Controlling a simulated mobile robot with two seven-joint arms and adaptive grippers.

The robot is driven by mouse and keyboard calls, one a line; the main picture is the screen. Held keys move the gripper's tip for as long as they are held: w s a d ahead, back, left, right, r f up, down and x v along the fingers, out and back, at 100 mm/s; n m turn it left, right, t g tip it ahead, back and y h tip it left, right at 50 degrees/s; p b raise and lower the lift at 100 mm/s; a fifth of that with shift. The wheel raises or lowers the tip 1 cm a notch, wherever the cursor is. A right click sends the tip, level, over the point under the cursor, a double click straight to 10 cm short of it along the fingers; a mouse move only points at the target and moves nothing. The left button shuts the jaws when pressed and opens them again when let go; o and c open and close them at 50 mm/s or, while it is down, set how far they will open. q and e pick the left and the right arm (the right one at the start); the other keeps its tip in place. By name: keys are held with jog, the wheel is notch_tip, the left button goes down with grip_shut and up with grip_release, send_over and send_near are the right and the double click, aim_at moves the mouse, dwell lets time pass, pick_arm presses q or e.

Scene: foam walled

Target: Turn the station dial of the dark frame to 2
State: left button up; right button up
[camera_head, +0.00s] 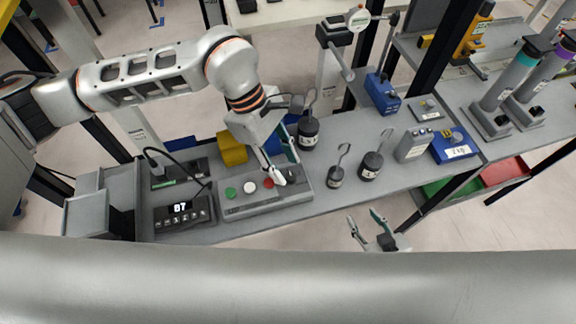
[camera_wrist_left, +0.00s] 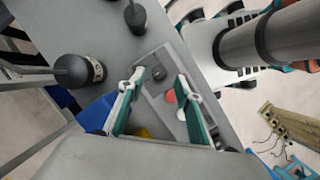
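A grey control panel (camera_head: 266,206) lies on the bench with green, white and red buttons in a row. A dark round knob (camera_wrist_left: 158,73) sits at the panel's end beside the red button (camera_wrist_left: 170,97); I take it for the station dial, and its setting cannot be read. My left gripper (camera_wrist_left: 160,80) is open, with its fingertips on either side of the knob; contact cannot be told. In the head view the left gripper (camera_head: 279,180) is over the panel's right end and partly hides it. My right gripper (camera_head: 367,222) is open and empty in front of the bench edge.
A box with a lit display (camera_head: 182,210) stands left of the panel. Black hooked weights (camera_head: 371,165) stand to the right and behind (camera_head: 308,133). A yellow block (camera_head: 231,149) is behind the panel. A blue box (camera_head: 454,146) sits at the bench's right end.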

aim_at(291, 178)
pick_arm(q)
jog(key=shift+x, duration=1.05)
jog(key=shift+d+f, duration=0.2)
jog(key=shift+f, duration=0.2)
pick_arm(e)
jog(key=shift+w+r, duration=0.4)
jog(key=shift+r, duration=0.25)
pick_arm(q)
grip_shut()
pick_arm(e)
jog(key=shift+s+f, duration=0.1)
jog(key=shift+f, duration=0.2)
jog(key=shift+f, duration=0.1)
